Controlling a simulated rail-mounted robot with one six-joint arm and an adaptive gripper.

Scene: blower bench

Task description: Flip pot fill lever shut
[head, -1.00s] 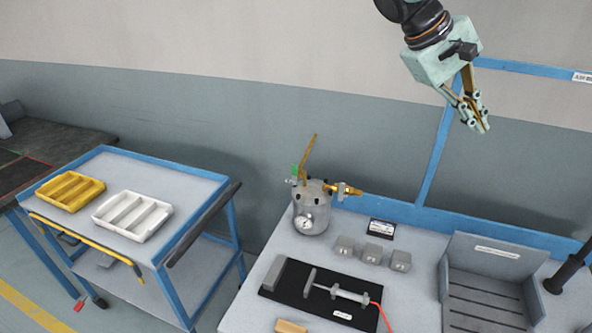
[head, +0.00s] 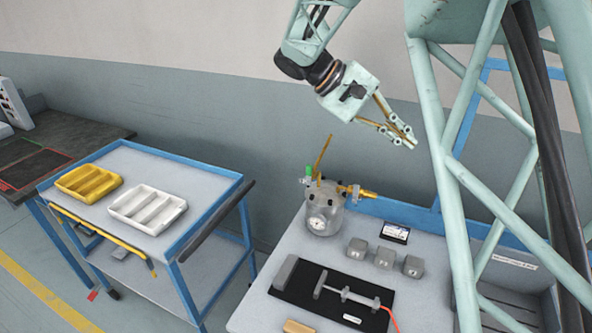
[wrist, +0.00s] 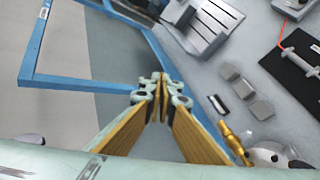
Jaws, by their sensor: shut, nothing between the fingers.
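The pot (head: 324,212) is a grey metal cylinder with a round gauge on its front, standing at the back left of the bench. Its lever (head: 322,157) is a long brass-coloured bar that rises steeply above the lid, leaning slightly right. A green piece (head: 309,171) and a brass fitting (head: 362,192) are on the pot's top. My gripper (head: 411,142) is shut and empty, above and to the right of the pot, apart from it. In the wrist view my gripper (wrist: 157,78) shows closed fingertips; the pot (wrist: 268,153) is partly visible at the lower right, its lever not clearly seen.
Several grey blocks (head: 384,258) and a small display (head: 395,232) sit right of the pot. A black mat (head: 290,295) with a clamp lies in front. A blue cart (head: 205,228) with yellow (head: 88,183) and white (head: 147,210) trays stands left. A blue frame rises behind the bench.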

